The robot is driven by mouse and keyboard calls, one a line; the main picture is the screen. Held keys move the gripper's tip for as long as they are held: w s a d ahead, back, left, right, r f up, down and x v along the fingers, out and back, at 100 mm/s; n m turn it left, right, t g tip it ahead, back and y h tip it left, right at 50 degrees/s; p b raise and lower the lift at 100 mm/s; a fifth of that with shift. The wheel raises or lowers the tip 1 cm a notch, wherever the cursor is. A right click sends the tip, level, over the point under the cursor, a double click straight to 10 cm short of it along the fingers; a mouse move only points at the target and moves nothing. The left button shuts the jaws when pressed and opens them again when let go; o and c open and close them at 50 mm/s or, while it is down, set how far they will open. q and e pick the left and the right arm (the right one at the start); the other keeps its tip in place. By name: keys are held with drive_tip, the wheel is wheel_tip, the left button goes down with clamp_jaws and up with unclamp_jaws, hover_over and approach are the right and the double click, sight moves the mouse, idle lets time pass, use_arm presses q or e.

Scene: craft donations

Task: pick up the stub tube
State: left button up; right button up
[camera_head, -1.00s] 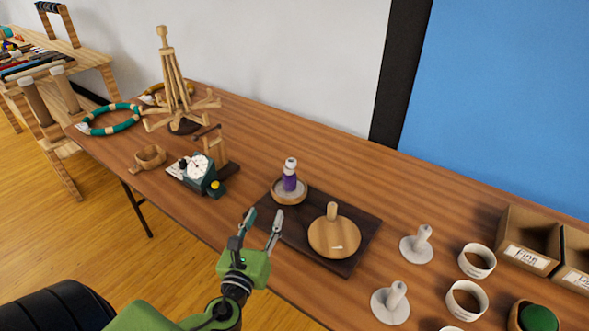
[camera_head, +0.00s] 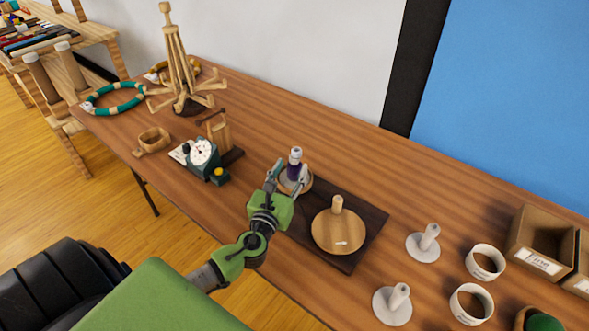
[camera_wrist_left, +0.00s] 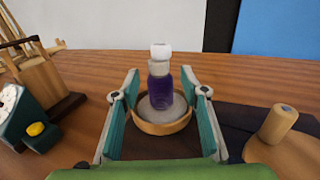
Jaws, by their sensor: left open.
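The stub tube (camera_head: 295,164), a small upright tube with a purple band and a pale top, stands in a round wooden dish (camera_head: 304,187) on a dark board. In the left wrist view the stub tube (camera_wrist_left: 160,82) is centred, with the dish's rim (camera_wrist_left: 163,128) around its foot. My left gripper (camera_head: 287,171) is open, its fingers on either side of the tube and apart from it. The fingers partly hide the dish in the head view. My right gripper is not in view.
A wooden disc with a peg (camera_head: 338,232) sits on the dark board (camera_head: 371,226), right of the dish. A green dial device (camera_head: 203,157) and a wooden stand (camera_head: 219,135) are to the left. White spindles (camera_head: 424,243) and cardboard boxes (camera_head: 541,240) are to the right.

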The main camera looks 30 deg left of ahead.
sight(293, 163)
use_arm(q)
drive_tip(key=x, duration=0.4)
drive_tip(key=shift+r+p, duration=0.25)
drive_tip(key=shift+p, duration=0.05)
drive_tip(key=shift+w+a, duration=0.15)
drive_tip(key=shift+w, duration=0.2)
drive_tip(key=shift+s, duration=0.1)
drive_tip(key=c, duration=1.1)
drive_tip(key=shift+o, duration=0.2)
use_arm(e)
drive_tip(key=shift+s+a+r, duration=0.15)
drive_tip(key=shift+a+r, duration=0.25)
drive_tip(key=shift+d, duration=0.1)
